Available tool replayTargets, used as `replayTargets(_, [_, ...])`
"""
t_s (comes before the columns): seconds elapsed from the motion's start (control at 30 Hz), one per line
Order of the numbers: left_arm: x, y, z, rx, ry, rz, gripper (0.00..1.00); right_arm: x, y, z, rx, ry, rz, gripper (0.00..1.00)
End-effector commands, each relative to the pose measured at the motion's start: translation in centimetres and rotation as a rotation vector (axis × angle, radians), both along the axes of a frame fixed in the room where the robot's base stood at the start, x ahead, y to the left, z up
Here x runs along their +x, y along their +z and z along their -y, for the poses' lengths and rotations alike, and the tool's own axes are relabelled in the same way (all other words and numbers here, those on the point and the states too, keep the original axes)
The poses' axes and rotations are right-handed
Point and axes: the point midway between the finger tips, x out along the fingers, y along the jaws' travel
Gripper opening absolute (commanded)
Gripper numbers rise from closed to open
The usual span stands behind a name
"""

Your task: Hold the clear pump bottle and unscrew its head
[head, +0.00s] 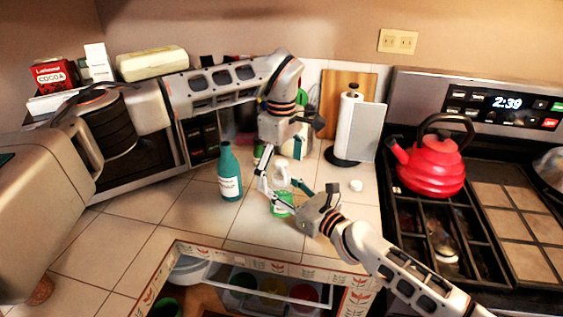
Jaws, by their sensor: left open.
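The clear pump bottle (284,207), with a white head and a green label, stands on the tiled counter near its front edge. It is small and partly covered by my grippers. My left gripper (278,162) reaches down from above, open, with its fingers near the bottle's head. My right gripper (290,196) comes in low from the right, with its fingers at the bottle. I cannot tell whether these fingers are closed on it.
A teal bottle (230,173) stands just left of the grippers. A small white round item (355,185) lies to the right. A paper towel holder (346,122) stands behind. A red kettle (432,170) sits on the stove. The front left counter is clear.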

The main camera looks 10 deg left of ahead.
Motion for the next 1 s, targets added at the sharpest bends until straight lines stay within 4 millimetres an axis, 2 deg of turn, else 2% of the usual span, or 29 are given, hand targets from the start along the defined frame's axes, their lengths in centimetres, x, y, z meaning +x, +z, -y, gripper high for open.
replayTargets(0.27, [0.02, -0.18, -0.02, 0.001, 0.001, 0.001, 1.0, -0.02, -0.18, 0.04, -0.002, -0.001, -0.003, 0.0])
replayTargets(0.37, [0.01, -0.18, -0.02, 0.001, 0.001, 0.001, 0.79, -0.02, -0.18, 0.04, -0.002, -0.001, -0.003, 0.0])
replayTargets(0.63, [0.01, -0.17, -0.02, 0.0, 0.001, 0.0, 0.09, -0.02, -0.19, 0.04, -0.002, -0.001, -0.003, 0.0])
replayTargets(0.87, [0.0, -0.16, -0.03, 0.001, 0.051, 0.0, 0.08, -0.02, -0.19, 0.04, -0.002, -0.001, -0.003, 0.0])
replayTargets(1.0, [0.01, -0.13, -0.07, 0.002, 0.241, 0.001, 0.08, -0.01, -0.19, 0.04, -0.002, -0.001, -0.003, 0.0])
